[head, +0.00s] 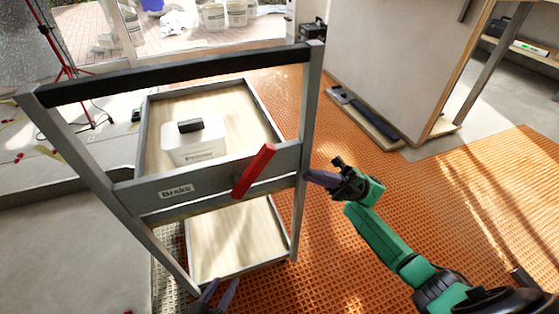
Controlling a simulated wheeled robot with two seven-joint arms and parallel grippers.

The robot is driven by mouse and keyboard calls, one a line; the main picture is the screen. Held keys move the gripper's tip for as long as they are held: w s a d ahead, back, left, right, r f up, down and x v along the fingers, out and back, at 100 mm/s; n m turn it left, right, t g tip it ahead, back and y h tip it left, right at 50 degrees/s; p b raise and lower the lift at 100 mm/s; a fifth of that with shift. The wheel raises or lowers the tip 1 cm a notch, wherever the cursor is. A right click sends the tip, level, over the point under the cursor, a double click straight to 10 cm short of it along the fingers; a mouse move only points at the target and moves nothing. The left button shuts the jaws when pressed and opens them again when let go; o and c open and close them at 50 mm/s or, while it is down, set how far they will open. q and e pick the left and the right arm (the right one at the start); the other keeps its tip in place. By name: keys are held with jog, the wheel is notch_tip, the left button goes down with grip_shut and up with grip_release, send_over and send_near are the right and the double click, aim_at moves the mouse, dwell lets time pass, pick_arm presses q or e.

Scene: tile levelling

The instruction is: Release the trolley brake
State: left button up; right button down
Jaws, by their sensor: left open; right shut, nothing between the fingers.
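The grey trolley (128,197) stands in front of me with a black push bar (180,77) across its top. A crossbar carries a "Brake" label (176,191) and a red brake lever (253,171). The lever is tilted, its upper end leaning right. My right gripper (308,176) is shut and empty, its tips at the trolley's right upright, to the right of the lever. I cannot tell if they touch the upright. My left gripper (217,292) is open at the bottom edge, below the lower shelf's front edge, only its fingers showing.
A white "Primer" tub (194,144) with a dark block on top stands on the trolley's upper shelf. Orange matting (460,210) covers the floor at right. A board with a dark long tool (365,115) lies beside the pale wall unit. A red tripod (68,70) stands at back left.

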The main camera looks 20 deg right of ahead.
aim_at(271, 156)
pick_arm(q)
jog(key=shift+w+a+r+g+y+p, duration=0.1)
jog(key=shift+a+r+g+y+p, duration=0.1)
jog(key=shift+a+g, duration=0.15)
jog(key=shift+w+a+r+g+y+p, duration=0.1)
jog(key=shift+a+g+y+p, duration=0.1)
jog(key=shift+a+g, duration=0.15)
pick_arm(e)
jog(key=x, duration=0.9)
jog(key=shift+a+r, duration=0.1)
jog(key=shift+a, duration=0.15)
